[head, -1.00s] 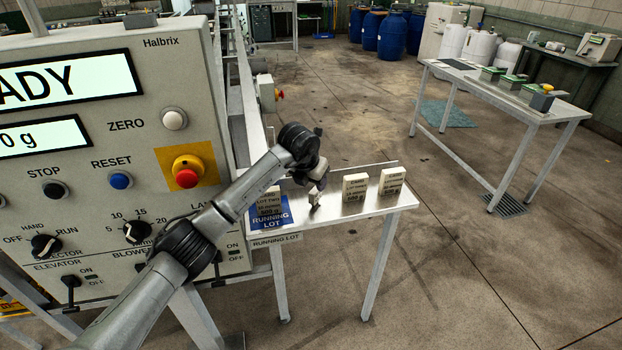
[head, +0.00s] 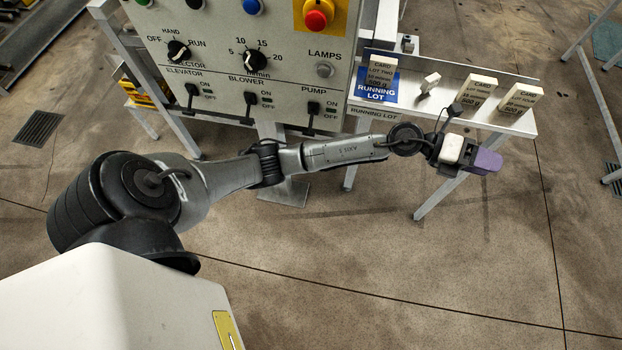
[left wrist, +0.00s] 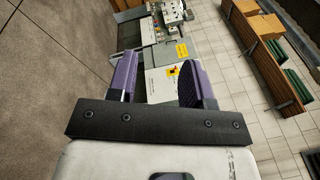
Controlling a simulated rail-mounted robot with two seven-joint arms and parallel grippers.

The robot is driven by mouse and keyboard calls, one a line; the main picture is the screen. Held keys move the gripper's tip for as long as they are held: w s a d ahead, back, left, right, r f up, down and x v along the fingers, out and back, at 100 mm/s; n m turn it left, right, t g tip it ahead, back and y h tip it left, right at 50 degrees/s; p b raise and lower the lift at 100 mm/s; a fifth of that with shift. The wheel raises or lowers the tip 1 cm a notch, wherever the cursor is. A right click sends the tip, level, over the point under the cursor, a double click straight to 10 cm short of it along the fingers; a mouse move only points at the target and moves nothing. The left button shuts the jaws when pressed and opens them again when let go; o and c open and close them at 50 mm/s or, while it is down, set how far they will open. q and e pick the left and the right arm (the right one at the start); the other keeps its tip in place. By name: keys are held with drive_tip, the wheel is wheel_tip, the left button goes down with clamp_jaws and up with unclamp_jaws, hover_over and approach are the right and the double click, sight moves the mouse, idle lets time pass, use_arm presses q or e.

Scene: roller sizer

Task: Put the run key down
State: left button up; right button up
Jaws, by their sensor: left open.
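A small pale block with a dark end (head: 430,82), which looks like the run key, lies on the metal shelf (head: 450,112) between the card on the blue mat and the two cards to the right. It is too small to read. My left gripper (head: 485,162) hangs in front of and below the shelf edge, apart from the block. Its purple fingers are apart with nothing held between them in the left wrist view (left wrist: 160,78). My right gripper is not in view.
The control panel (head: 285,85), with knobs and switches, stands left of the shelf. The blue running-lot mat (head: 376,97) carries a card (head: 381,70). Two more cards (head: 477,92) (head: 520,97) stand at the right. The floor (head: 400,260) in front is clear.

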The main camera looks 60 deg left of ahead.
use_arm(q)
drive_tip(key=s+a+f+n+t+y, duration=0.1)
drive_tip(key=s+a+f+n+y, duration=0.55)
drive_tip(key=n, duration=0.75)
drive_tip(key=s+a+f+n+t+y, duration=0.2)
drive_tip(key=s+a+f+n+y, duration=0.35)
drive_tip(key=s+n+y, duration=0.7)
drive_tip(key=s+d+f+n+g+h, duration=0.2)
drive_tip(key=s+f+g, duration=0.3)
drive_tip(key=s, duration=0.5)
drive_tip(key=s+d+f+n+g+h, duration=0.2)
drive_tip(key=s+f+g, duration=0.3)
drive_tip(key=s, duration=0.4)
drive_tip(key=shift+s+g+h, duration=0.3)
drive_tip(key=shift+s+g, duration=0.05)
drive_tip(key=shift+g, duration=0.45)
drive_tip(key=shift+f, duration=0.1)
